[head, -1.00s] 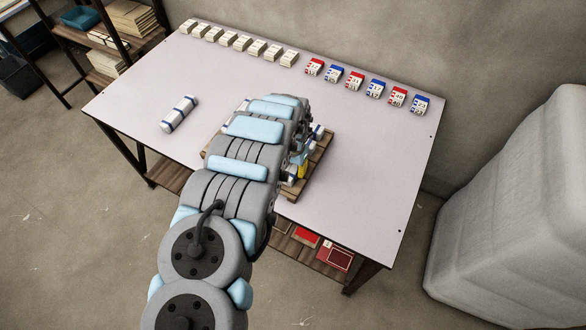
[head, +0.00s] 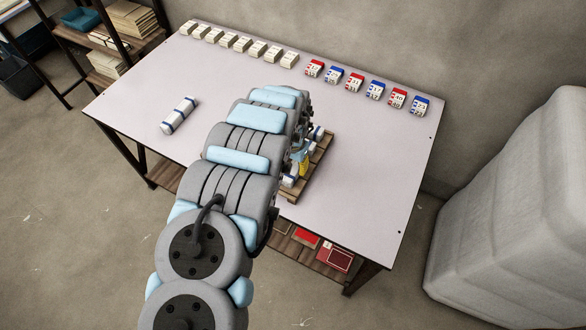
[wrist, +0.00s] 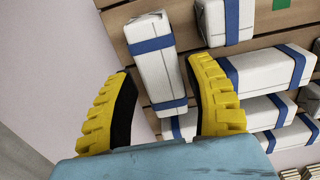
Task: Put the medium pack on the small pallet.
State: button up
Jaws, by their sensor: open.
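My gripper (wrist: 158,68) is open in the wrist view, its yellow fingers on either side of a white pack with blue bands (wrist: 158,68). No firm contact with it shows. This pack lies on a brown slatted wooden pallet (wrist: 122,18), turned at an angle to other banded packs (wrist: 270,72) of differing lengths. In the head view the pallet (head: 318,165) is partly hidden by my arm, with my yellow gripper (head: 303,165) over it. Another white, blue-banded pack (head: 180,114) lies alone on the table's left. I cannot tell which pack is the medium one.
The pale table (head: 370,170) is clear to the right of the pallet and around the lone pack. A row of small white blocks (head: 242,44) and red and blue number blocks (head: 355,83) lines the back edge. A large grey container (head: 515,210) stands at right.

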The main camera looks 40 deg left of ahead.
aim_at(293, 169)
notch_tip(293, 169, up, 10)
jog(key=p, duration=0.1)
jog(key=shift+f, duration=0.25)
